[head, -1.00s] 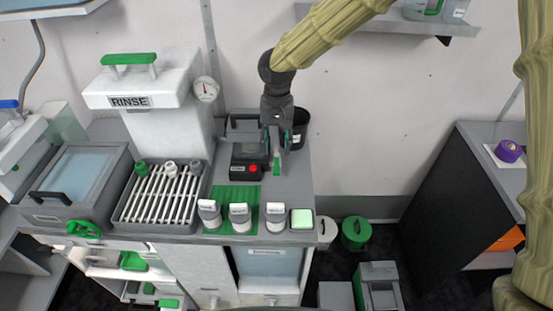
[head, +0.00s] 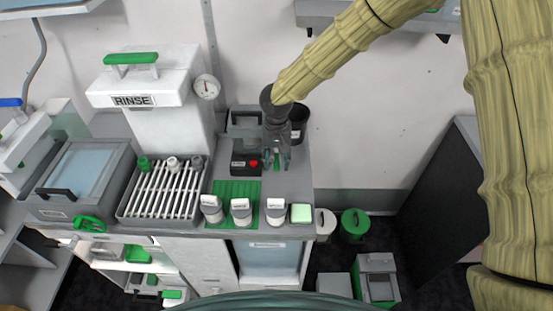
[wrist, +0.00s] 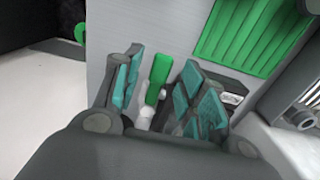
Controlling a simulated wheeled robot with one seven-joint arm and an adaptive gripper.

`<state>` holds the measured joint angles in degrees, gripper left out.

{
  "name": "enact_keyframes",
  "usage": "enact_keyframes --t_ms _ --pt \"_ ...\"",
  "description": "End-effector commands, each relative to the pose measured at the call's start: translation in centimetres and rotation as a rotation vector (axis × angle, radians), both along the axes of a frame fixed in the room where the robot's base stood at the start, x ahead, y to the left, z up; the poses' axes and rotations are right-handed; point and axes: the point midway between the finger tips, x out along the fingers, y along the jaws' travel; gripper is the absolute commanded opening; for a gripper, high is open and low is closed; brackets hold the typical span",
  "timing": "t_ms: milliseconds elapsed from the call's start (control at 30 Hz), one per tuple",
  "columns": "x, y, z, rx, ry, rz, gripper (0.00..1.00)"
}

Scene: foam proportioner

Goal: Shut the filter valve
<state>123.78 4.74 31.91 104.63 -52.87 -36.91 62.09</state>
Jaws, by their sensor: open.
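A small valve with a green lever handle (wrist: 158,78) on a pale body (wrist: 145,115) stands between my fingers in the wrist view. I take it for the filter valve; no label on it is readable. In the head view its green handle (head: 277,164) shows at the right part of the counter, partly hidden by my gripper (head: 275,157). My gripper also shows in the wrist view (wrist: 165,90), open, with one teal-padded finger on each side of the handle. A gap shows on the left; contact on the right is unclear.
A dark box with a red button (head: 246,158) stands just left of my gripper. A black cup (head: 299,124) is close behind.

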Motion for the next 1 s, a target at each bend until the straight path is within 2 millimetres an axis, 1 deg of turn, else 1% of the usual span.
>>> enact_keyframes --t_ms 200,467,567,600,700,1000 --pt "-0.03 -0.02 -0.81 -0.001 0.0 0.001 0.41" --pt "-0.04 -0.02 -0.91 0.0 0.0 0.0 0.41" --pt "-0.04 -0.02 -0.91 0.0 0.0 0.0 0.25" --pt "-0.04 -0.02 -0.9 0.0 0.0 0.0 0.17" --pt "-0.04 -0.02 -0.9 0.0 0.0 0.0 0.0" --pt "-0.04 -0.08 -0.87 -0.001 0.0 0.008 0.0"
